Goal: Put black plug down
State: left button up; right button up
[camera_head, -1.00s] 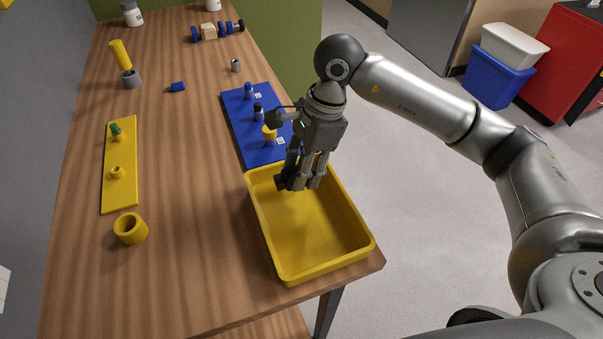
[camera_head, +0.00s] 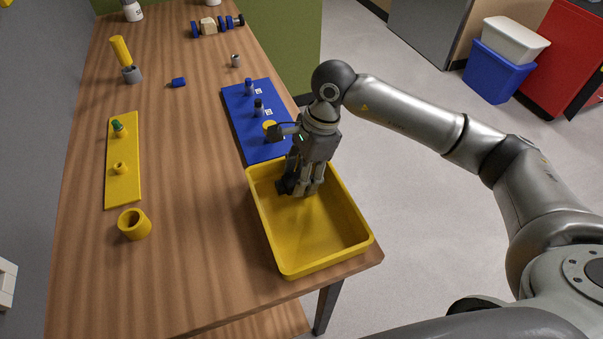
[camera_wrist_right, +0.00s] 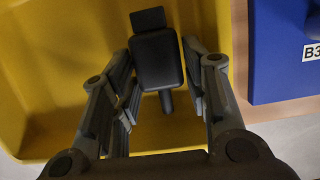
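The black plug (camera_wrist_right: 157,58) is between the fingers of my right gripper (camera_wrist_right: 160,62) in the right wrist view, with its thin stem towards the picture's bottom. The fingers appear to touch it on both sides. In the head view the right gripper (camera_head: 302,188) points down inside the far end of the yellow tray (camera_head: 322,266), and the black plug (camera_head: 284,186) shows at its left side. I cannot tell whether the plug touches the tray floor. My left gripper is not in view.
A blue board (camera_head: 240,115) with several small parts lies just behind the tray. A yellow board (camera_head: 122,180) and a yellow ring (camera_head: 134,224) are at the left. The near part of the tray is empty.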

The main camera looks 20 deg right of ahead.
jog(key=shift+r, duration=0.35)
jog(key=b+v, duration=0.2)
jog(key=v, duration=0.9)
jog(key=shift+r, duration=0.35)
jog(key=shift+s+d, duration=0.1)
